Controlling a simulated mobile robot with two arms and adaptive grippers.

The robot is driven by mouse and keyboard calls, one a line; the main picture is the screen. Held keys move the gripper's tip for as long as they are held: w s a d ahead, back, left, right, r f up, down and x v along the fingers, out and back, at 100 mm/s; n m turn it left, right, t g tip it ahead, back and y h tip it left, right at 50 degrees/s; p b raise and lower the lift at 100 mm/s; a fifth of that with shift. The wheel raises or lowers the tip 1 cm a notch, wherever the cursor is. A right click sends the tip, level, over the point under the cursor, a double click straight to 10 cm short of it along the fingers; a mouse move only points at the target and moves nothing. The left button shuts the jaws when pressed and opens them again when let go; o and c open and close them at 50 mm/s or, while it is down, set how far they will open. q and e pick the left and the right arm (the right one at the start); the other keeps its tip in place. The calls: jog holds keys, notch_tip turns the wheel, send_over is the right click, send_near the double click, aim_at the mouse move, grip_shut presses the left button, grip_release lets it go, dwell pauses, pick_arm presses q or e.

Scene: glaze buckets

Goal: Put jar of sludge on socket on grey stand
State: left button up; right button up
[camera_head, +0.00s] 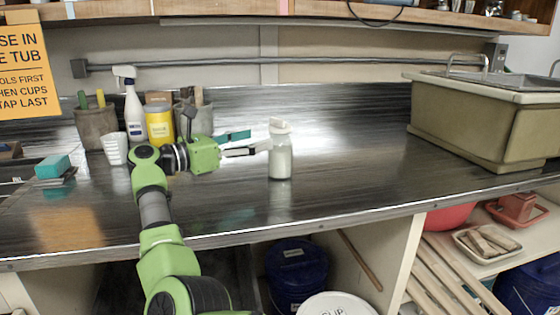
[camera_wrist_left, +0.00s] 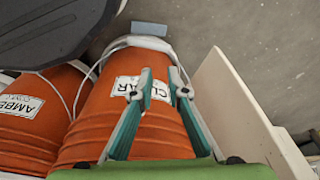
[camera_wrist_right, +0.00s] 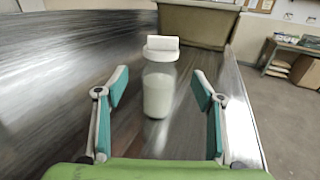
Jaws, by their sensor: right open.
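The jar (camera_head: 280,155) is clear with a pale filling and a white cap. It stands upright on the dark counter and also shows in the right wrist view (camera_wrist_right: 158,92). My right gripper (camera_head: 246,144) is open and empty, just left of the jar in the head view. In the right wrist view the jar stands beyond and between its spread fingers (camera_wrist_right: 160,84), apart from them. My left gripper (camera_wrist_left: 160,78) shows only in its wrist view, with a gap between its fingers and nothing held, above orange buckets. I cannot make out a grey stand or socket.
A spray bottle (camera_head: 133,108), a yellow container (camera_head: 159,124) and a white cup (camera_head: 115,150) stand left behind my right arm. A large sink (camera_head: 455,125) is at the right. The counter between jar and sink is clear. Orange buckets (camera_wrist_left: 95,115) are below my left gripper.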

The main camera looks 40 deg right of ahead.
aim_at(272, 134)
jog(key=d, duration=0.5)
jog(key=s+d, duration=0.1)
jog(key=d, duration=0.1)
jog(key=shift+d+r, duration=0.1)
jog(key=shift+d, duration=0.7)
pick_arm(q)
jog(key=shift+s+f, duration=0.2)
jog(key=shift+f, duration=0.4)
pick_arm(e)
grip_shut()
